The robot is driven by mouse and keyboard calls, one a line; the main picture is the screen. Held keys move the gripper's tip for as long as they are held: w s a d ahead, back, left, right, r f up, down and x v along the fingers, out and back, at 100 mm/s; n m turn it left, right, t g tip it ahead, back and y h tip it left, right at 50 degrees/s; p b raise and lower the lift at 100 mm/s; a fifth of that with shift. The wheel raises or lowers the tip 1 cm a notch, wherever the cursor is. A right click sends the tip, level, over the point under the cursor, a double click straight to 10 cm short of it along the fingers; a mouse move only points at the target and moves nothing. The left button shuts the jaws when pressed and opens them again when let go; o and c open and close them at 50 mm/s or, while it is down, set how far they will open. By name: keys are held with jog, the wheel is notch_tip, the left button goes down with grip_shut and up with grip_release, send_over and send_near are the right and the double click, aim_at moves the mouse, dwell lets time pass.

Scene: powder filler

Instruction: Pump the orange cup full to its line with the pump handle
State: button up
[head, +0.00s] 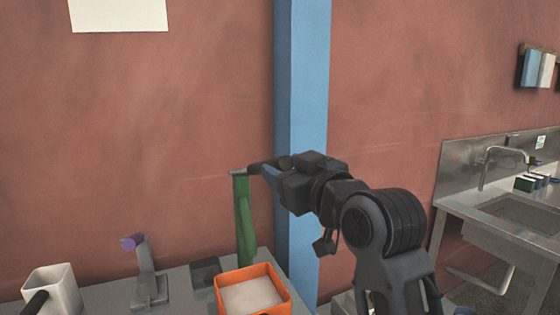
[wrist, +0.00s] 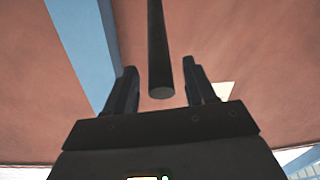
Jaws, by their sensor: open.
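The orange cup (head: 285,284) is a square, open-topped container at the bottom of the head view, with pale powder or a pale floor inside. I cannot make out its line. Behind it stands an upright green post (head: 245,222) with a short grey pump handle (head: 237,173) across its top. My gripper (head: 256,169) is at the right end of this handle, level with it. In the wrist view the handle shows as a dark rod (wrist: 158,50), its end facing the camera between the two spread fingers of my gripper (wrist: 163,78). Gaps show on both sides.
A grey stand with a purple knob (head: 131,242) and a white square cup (head: 62,290) with a dark handle are on the counter to the left. A dark block (head: 205,272) sits beside the post. A blue column (head: 303,90) rises behind my gripper. A sink (head: 520,212) is far right.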

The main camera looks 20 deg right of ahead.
jog(key=shift+w+a, duration=0.1)
jog(key=shift+w, duration=1.15)
jog(key=shift+c, duration=0.5)
grip_shut()
